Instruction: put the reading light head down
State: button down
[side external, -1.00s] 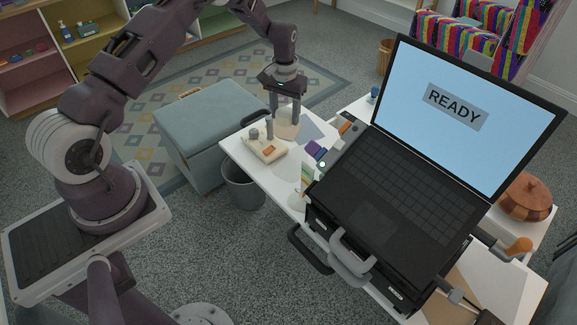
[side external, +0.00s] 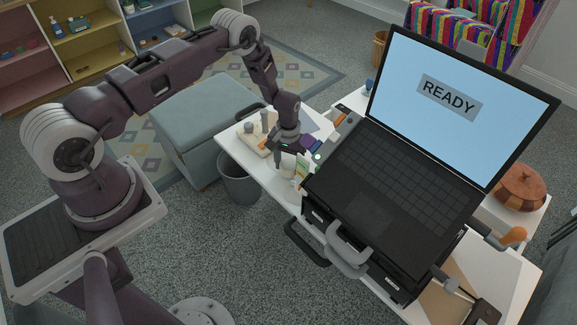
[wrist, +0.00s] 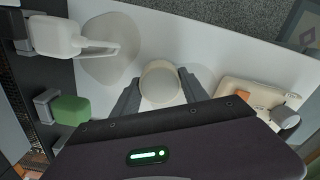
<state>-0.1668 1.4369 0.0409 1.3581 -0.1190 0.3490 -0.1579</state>
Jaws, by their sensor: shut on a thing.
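My gripper (wrist: 161,92) is shut on a round cream piece (wrist: 160,80) with a greyish face, seen between its two fingers in the wrist view. It looks like the reading light head, though its shape from the side is hidden. In the side external view my gripper (side external: 285,160) points down over the white table (side external: 228,137), beside the laptop's left edge. The held piece is hard to make out there, and I cannot tell whether it touches the table.
A cream board (wrist: 265,98) with grey knobs and an orange piece lies right of my gripper in the wrist view. A white handled piece (wrist: 57,38) and a green block (wrist: 71,110) sit left. The laptop (side external: 385,185) stands close by; a bin (side external: 239,182) is below.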

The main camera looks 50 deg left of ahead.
jog(key=shift+f, duration=0.35)
jog(key=c, duration=0.6)
grip_release()
jog(key=shift+f, duration=0.15)
